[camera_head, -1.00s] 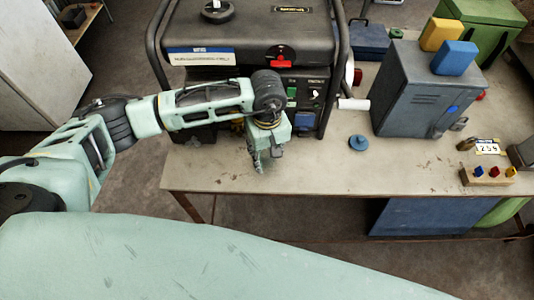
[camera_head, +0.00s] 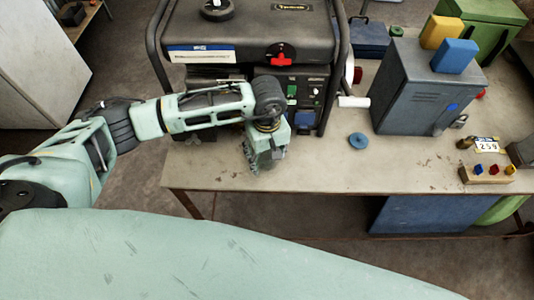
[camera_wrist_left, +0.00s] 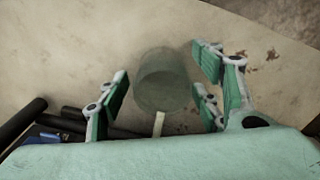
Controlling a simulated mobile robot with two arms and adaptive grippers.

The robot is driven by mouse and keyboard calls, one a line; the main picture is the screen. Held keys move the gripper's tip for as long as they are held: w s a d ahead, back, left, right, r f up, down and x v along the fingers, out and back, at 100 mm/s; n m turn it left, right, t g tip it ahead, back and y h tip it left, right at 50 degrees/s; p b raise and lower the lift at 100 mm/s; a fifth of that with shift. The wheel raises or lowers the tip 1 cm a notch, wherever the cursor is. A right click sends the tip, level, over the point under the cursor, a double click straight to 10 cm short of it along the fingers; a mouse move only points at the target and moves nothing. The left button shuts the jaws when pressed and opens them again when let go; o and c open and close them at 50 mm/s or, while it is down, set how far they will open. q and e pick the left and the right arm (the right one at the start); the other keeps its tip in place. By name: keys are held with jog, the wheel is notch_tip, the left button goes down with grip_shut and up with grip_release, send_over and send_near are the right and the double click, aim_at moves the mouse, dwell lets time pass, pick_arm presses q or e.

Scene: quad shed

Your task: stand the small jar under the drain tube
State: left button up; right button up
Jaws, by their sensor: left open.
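My left gripper (camera_head: 262,160) is low over the near edge of the bench, in front of the generator. In the left wrist view its fingers (camera_wrist_left: 162,100) are open. A small translucent grey-green jar (camera_wrist_left: 163,78) is between the spread fingers, with gaps visible on both sides. A short pale tube (camera_wrist_left: 158,124), possibly the drain tube, ends at the jar's lower edge in that view; I cannot tell whether it is above the jar or beside it. In the head view the jar is hidden by the gripper. My right gripper is not in view.
The black generator (camera_head: 250,40) stands behind the gripper. A white cylinder (camera_head: 353,102) sticks out at its right. A blue disc (camera_head: 358,140), a grey metal cabinet (camera_head: 410,95) and a wooden block with coloured pieces (camera_head: 488,177) are farther right. The bench front between is clear.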

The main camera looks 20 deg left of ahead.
pick_arm(q)
jog(key=shift+r, duration=0.35)
notch_tip(320, 180, up, 12)
jog(key=b, duration=0.3)
jog(key=shift+f, duration=0.2)
